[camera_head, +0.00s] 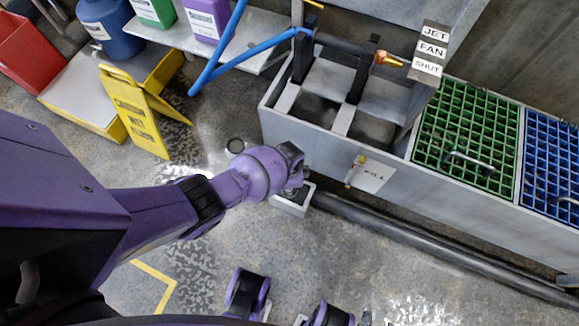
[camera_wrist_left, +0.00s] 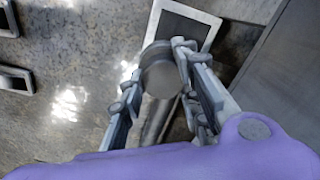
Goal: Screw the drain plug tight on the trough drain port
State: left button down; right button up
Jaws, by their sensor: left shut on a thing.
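The grey trough (camera_head: 330,155) stands at upper centre in the head view. My left gripper (camera_head: 294,172) is low in front of its left end. In the left wrist view my left gripper (camera_wrist_left: 160,72) is shut on a round grey drain plug (camera_wrist_left: 160,79), with a finger on either side. The drain port cannot be made out; the plug and gripper cover that area, so I cannot tell how far the plug sits in it. My right gripper is not in view.
A small pale tray (camera_head: 290,208) lies on the floor under the gripper and also shows in the wrist view (camera_wrist_left: 187,20). A dark pipe (camera_head: 400,235) runs along the trough's foot. A yellow floor sign (camera_head: 135,110) stands left. A fill valve (camera_head: 356,168) projects from the trough front.

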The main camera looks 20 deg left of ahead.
pick_arm(q)
jog(key=m, duration=0.1)
jog(key=a+m, duration=0.1)
jog(key=m, duration=0.2)
jog(key=shift+s+a+f+m+b, duration=0.2)
jog(key=shift+s+f+m+b, duration=0.1)
jog(key=shift+s+m, duration=0.1)
jog(key=c, duration=1.5)
grip_release()
jog(key=shift+r, duration=0.1)
jog(key=shift+o, duration=1.4)
jog(key=shift+w+d, duration=0.15)
jog(key=shift+d, duration=0.05)
jog(key=shift+w+d+r, duration=0.1)
jog(key=shift+w+d, duration=0.05)
jog(key=shift+d, duration=0.05)
jog(key=shift+c, duration=0.4)
